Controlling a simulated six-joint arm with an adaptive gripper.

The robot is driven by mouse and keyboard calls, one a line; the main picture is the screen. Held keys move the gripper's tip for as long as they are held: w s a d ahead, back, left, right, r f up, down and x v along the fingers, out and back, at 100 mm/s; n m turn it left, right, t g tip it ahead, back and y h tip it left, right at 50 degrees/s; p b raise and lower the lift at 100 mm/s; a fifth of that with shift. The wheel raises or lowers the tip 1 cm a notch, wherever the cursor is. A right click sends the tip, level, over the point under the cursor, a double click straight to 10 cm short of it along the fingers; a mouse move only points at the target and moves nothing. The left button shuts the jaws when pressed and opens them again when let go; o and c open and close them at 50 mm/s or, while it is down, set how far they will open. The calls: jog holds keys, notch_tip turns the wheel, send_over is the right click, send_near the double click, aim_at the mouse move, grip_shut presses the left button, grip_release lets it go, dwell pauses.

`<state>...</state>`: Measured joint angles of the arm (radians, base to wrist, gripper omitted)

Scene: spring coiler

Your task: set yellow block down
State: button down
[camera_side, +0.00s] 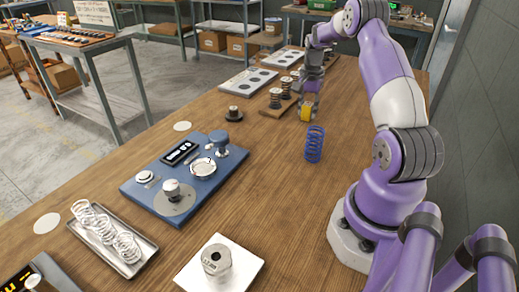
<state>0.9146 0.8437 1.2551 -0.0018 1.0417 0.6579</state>
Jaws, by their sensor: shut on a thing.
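The yellow block (306,114) is between the fingertips of my gripper (309,108), near the back right of the wooden table. My gripper points down and is shut on the block. From this view I cannot tell whether the block touches the table top.
A wooden rack (268,110) with springs stands left of my gripper, near a small dark knob (233,114). A blue panel (142,190), a metal tray (142,258) of springs and a white plate (186,275) with a weight lie nearer. Mid-table is clear.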

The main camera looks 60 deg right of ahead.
aim_at(308, 104)
jog(key=shift+f, duration=0.2)
jog(key=c, duration=0.6)
grip_release()
notch_tip(308, 104, up, 12)
jog(key=shift+f, duration=0.15)
jog(key=w+a+r+n+t, duration=0.1)
jog(key=a+r+n, duration=0.2)
jog(key=a, duration=0.4)
jog(key=a+r+n+t+h, duration=0.15)
jog(key=a+n, duration=0.25)
jog(key=a, duration=0.4)
jog(key=w+a+r+n+t, duration=0.1)
jog(key=a+r+n, duration=0.25)
jog(key=a, duration=0.35)
jog(key=s+a+f+n, duration=0.1)
jog(key=s+a+n, duration=0.1)
jog(key=a, duration=0.1)
jog(key=s+a+f+n+t+y, duration=0.1)
jog(key=s+a+n, duration=0.1)
jog(key=a+n, duration=0.1)
jog(key=s+a+f+n+t, duration=0.1)
jog(key=s+a+n, duration=0.1)
jog(key=a, duration=0.3)
jog(key=shift+s+f+n+y, duration=0.25)
jog(key=shift+s, duration=0.35)
